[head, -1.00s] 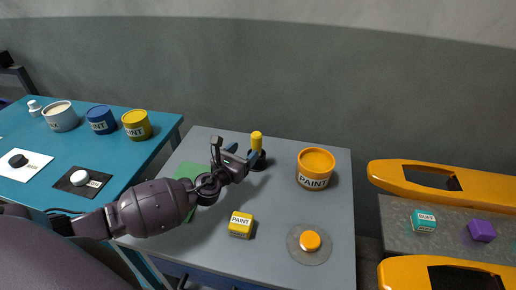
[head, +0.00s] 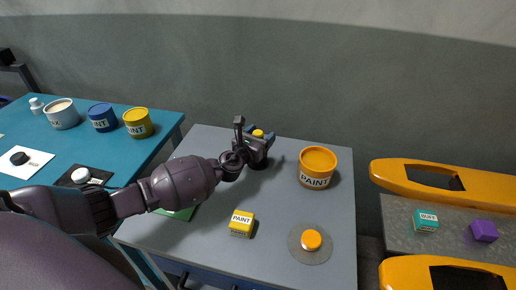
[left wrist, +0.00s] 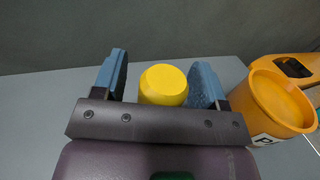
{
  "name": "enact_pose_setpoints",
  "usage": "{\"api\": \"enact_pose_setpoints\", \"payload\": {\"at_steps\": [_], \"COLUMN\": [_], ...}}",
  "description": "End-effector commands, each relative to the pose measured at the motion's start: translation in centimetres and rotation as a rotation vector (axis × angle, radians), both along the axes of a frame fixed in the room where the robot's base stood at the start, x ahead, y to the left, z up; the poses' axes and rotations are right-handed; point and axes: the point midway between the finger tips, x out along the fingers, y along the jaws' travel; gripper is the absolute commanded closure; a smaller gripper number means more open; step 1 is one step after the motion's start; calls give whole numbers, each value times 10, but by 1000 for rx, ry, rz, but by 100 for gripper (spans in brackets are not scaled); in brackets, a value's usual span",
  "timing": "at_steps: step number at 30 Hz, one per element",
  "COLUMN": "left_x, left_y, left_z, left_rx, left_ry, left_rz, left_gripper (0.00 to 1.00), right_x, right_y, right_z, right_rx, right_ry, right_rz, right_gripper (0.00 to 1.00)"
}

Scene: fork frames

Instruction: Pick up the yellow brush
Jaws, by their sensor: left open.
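The yellow brush stands upright near the back of the grey table. In the head view only its yellow top (head: 257,133) shows above my left gripper (head: 262,137); the rest is hidden behind the gripper. In the left wrist view the yellow top (left wrist: 164,85) is between the two blue-grey fingers of my left gripper (left wrist: 162,84). The fingers are open, one on each side, with a small gap at the left finger; the right finger is very close to it. My right gripper is not in view.
An orange paint can (head: 317,168) stands to the right of the brush. A yellow paint block (head: 241,223) and an orange button on a round grey disc (head: 310,254) are nearer the front. A green sheet (head: 180,213) lies partly under my arm.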

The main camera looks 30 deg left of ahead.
Motion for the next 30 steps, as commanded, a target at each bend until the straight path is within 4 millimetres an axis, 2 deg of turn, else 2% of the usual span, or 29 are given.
{"api": "enact_pose_setpoints", "payload": {"at_steps": [3, 13, 23, 26, 30], "left_x": [0, -1, 0, 0, 0], "left_y": [0, 0, 0, 0, 1], "left_z": [0, 0, 6, 18, 47], "left_rx": [0, 0, 0, 0, 0], "left_ry": [0, 0, -3, -5, -8], "left_rz": [0, 0, 0, 0, 0], "left_gripper": [35, 86, 88, 88, 88], "right_x": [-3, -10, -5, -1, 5], "right_y": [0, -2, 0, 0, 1], "right_z": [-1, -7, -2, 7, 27], "right_rx": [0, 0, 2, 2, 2], "right_ry": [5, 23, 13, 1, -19], "right_rz": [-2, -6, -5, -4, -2], "right_gripper": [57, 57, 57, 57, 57]}}
